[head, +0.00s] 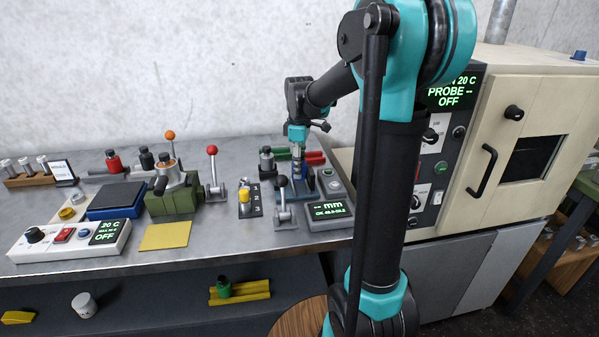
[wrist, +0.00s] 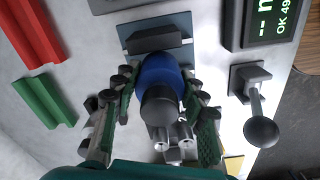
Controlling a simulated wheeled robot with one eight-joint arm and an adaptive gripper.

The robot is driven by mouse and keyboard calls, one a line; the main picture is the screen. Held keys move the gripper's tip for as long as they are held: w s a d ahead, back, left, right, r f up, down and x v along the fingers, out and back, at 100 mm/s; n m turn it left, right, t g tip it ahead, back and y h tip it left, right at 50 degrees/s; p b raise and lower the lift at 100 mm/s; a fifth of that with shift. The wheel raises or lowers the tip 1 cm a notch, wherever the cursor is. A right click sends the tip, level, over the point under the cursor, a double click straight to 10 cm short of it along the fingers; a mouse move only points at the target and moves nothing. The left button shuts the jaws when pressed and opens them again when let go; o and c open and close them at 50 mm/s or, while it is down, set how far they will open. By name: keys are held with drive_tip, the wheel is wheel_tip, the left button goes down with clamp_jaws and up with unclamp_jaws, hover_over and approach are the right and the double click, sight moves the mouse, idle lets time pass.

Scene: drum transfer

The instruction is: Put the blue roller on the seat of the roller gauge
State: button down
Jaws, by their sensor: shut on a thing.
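The blue roller (wrist: 158,70) is between my gripper's fingers (wrist: 162,88) in the wrist view, and the gripper is shut on it. A dark grey rounded piece overlaps the roller's near end; I cannot tell whether it belongs to the roller. In the head view my gripper (head: 298,165) points down over the gauge. Contact between roller and seat cannot be told.
A black-knobbed lever (wrist: 262,130) stands right of the plate in the wrist view. Red (wrist: 30,25) and green (wrist: 45,100) bars lie to the left. In the head view a red-knobbed lever (head: 212,165) and a yellow-topped switch (head: 245,197) stand left of the gauge.

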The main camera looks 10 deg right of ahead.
drive_tip(key=shift+f, duration=1)
drive_tip(key=c, duration=0.9)
unclamp_jaws()
drive_tip(key=shift+f, duration=0.1)
drive_tip(key=shift+o, duration=0.2)
wheel_tip(320, 180, up, 12)
drive_tip(key=shift+r, duration=0.15)
